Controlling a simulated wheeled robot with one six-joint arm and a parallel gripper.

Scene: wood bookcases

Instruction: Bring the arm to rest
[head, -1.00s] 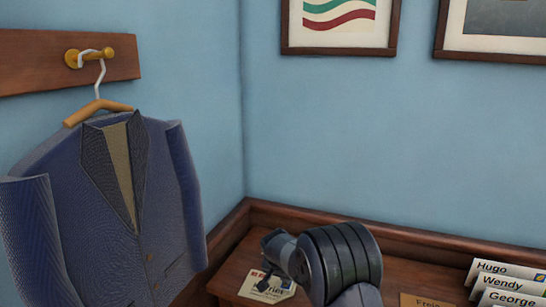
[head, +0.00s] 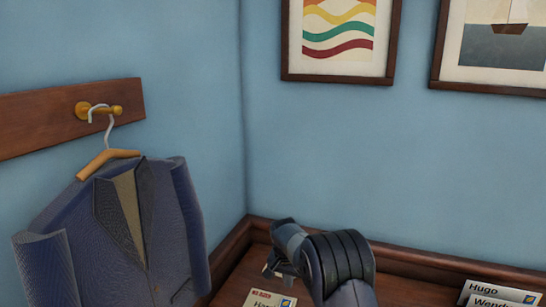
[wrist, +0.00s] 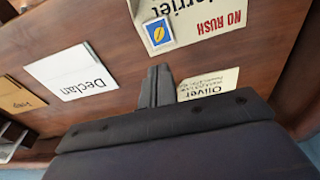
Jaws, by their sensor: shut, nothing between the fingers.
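My gripper (head: 270,270) shows in the head view at the end of my dark arm, over the wooden surface in the corner. In the wrist view its two fingers (wrist: 157,86) are together with nothing between them. The fingers partly cover the Oliver letter's left edge. The Harriet letter also shows below my gripper in the head view (head: 262,299). I cannot tell how high the fingers are above the wood.
A Declan card (wrist: 72,72) and a tan card (wrist: 18,96) lie to the left in the wrist view. Name cards (head: 500,292) stand at the lower right. A blue jacket (head: 85,240) hangs from a wall peg (head: 115,110) at left. Framed pictures (head: 338,36) hang behind.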

